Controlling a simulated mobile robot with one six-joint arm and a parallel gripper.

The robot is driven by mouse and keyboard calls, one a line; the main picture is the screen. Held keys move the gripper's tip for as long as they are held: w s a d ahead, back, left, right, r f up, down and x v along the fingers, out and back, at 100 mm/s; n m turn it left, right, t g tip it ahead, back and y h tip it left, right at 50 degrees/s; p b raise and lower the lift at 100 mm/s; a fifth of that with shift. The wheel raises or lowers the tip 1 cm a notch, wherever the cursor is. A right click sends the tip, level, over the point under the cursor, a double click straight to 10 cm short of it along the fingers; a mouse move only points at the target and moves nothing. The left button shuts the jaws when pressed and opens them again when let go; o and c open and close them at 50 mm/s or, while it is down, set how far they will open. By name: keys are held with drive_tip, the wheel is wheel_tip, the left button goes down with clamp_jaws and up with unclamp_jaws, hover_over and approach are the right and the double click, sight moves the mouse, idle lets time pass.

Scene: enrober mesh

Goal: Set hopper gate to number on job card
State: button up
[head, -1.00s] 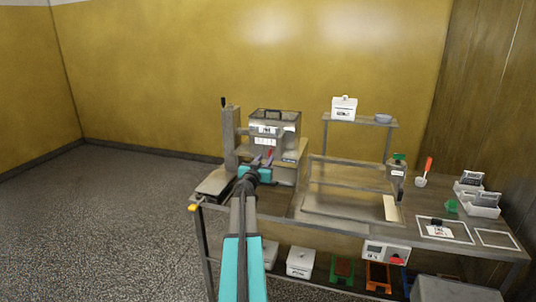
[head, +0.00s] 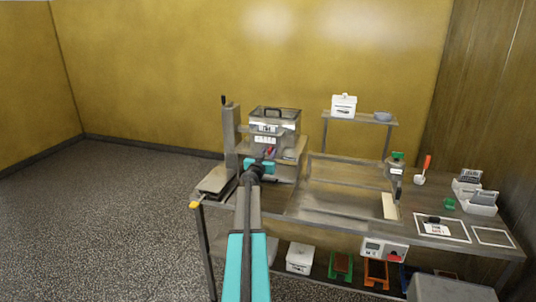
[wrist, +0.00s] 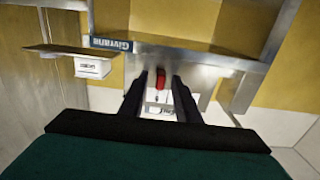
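The hopper (head: 288,122) is a grey metal box with a handled lid, on the machine at the table's back left. White labels (head: 266,129) on its front are too small to read. A small red handle (head: 270,151) shows low on its front, and also in the wrist view (wrist: 160,80). My gripper (wrist: 159,84) is open, with one dark finger on each side of the red handle. I cannot tell whether either finger touches it. A white card (head: 437,229) with small print, unreadable here, lies in a white frame at the table's right.
A grey column (head: 231,135) stands left of the hopper. A metal tray frame (head: 340,205) fills the table's middle. A raised shelf (head: 362,121) holds a white box and a bowl. Card holders (head: 478,203) and a red-handled tool (head: 423,170) are at the right.

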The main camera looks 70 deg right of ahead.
drive_tip(key=shift+c, duration=0.5)
clamp_jaws()
drive_tip(key=shift+w+b, duration=0.15)
drive_tip(key=shift+b, duration=0.15)
drive_tip(key=shift+w+b, duration=0.85)
drive_tip(key=shift+b, duration=0.85)
drive_tip(key=shift+a, duration=0.1)
drive_tip(key=shift+o, duration=0.5)
unclamp_jaws()
drive_tip(key=shift+a, duration=0.1)
